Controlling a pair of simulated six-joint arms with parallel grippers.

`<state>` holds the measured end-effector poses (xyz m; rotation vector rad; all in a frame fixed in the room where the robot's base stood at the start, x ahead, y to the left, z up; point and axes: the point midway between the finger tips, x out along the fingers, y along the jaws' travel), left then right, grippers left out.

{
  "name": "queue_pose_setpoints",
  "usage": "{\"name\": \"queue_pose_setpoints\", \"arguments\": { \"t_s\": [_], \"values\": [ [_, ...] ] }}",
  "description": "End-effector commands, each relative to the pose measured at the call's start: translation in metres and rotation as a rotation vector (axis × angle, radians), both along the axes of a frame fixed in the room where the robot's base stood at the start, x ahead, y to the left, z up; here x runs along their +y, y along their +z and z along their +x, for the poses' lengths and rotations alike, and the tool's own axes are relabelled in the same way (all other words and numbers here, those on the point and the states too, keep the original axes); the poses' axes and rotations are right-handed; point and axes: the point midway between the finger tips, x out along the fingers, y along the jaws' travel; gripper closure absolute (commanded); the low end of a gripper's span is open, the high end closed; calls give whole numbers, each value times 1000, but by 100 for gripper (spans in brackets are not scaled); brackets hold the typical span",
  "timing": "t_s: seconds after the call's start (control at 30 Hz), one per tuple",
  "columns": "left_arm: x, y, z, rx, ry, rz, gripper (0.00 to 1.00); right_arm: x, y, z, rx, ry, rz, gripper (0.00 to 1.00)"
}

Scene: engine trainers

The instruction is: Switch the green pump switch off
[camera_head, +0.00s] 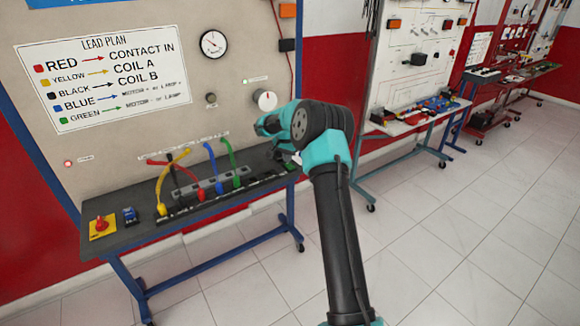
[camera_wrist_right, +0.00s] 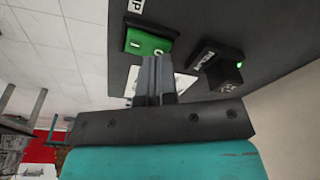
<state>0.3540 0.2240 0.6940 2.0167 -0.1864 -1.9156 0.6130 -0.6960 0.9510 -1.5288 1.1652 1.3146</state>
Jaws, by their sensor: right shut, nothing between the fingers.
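The green pump switch (camera_wrist_right: 148,42) is a green rocker, marked with white symbols, in the wrist view. It sits on the dark bench top, just beyond my right fingertips. My right gripper (camera_wrist_right: 154,62) is shut with nothing between its fingers, and its tips overlap the switch's lower edge in this view. I cannot tell whether they touch it. In the head view my right wrist hides most of the gripper, and a green patch of the switch (camera_head: 291,167) shows below it at the bench's right end. My left gripper is not in view.
A black block with a white label (camera_wrist_right: 218,64) stands beside the switch. Several coloured leads (camera_head: 190,170) arch over the bench. A red knob on a yellow plate (camera_head: 101,226) and a blue switch (camera_head: 130,215) sit at its left end. The upright panel (camera_head: 150,120) stands behind.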

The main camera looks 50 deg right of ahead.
Motion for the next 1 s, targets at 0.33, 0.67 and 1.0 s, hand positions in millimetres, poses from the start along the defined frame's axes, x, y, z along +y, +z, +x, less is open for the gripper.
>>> {"name": "queue_pose_setpoints", "arguments": {
  "t_s": [0.33, 0.67, 1.0],
  "values": [
    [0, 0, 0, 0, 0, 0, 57, 0, -4, 0, 1, 0, 0, 100],
    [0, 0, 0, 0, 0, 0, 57, 0, -8, 0, 1, 0, 0, 100],
    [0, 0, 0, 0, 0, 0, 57, 0, -12, 0, 0, 0, 1, 100]
  ]
}}
